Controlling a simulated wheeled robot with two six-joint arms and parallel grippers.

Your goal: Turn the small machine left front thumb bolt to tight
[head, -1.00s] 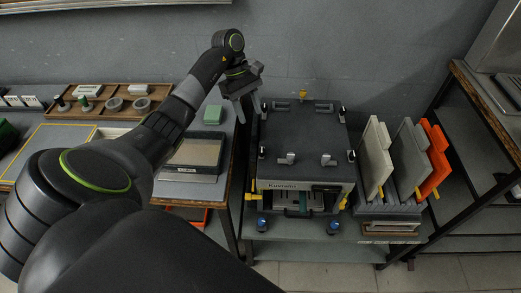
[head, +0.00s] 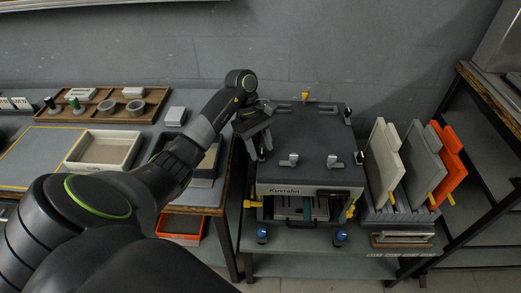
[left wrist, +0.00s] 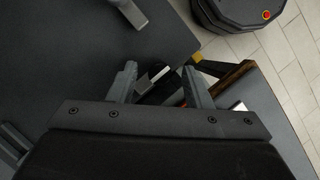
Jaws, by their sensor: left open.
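The small machine (head: 310,135) has a dark flat top and a pale front marked Kuvralin. Its left front thumb bolt (head: 263,157) stands at the left edge near the front corner, mostly covered by my left gripper (head: 260,149). In the left wrist view my left gripper (left wrist: 160,82) is open, and a black bolt head with a pale end (left wrist: 156,72) shows between its fingers. I cannot tell whether the fingers touch it. The right front bolt (head: 359,157) stands at the opposite edge. My right gripper is not in view.
Two grey clamps (head: 290,160) stand on the top near the front. Yellow knobs (head: 351,208) flank the front opening. Upright grey and orange plates (head: 447,165) stand close on the right. A table with trays (head: 104,148) is at the left, with a narrow gap between.

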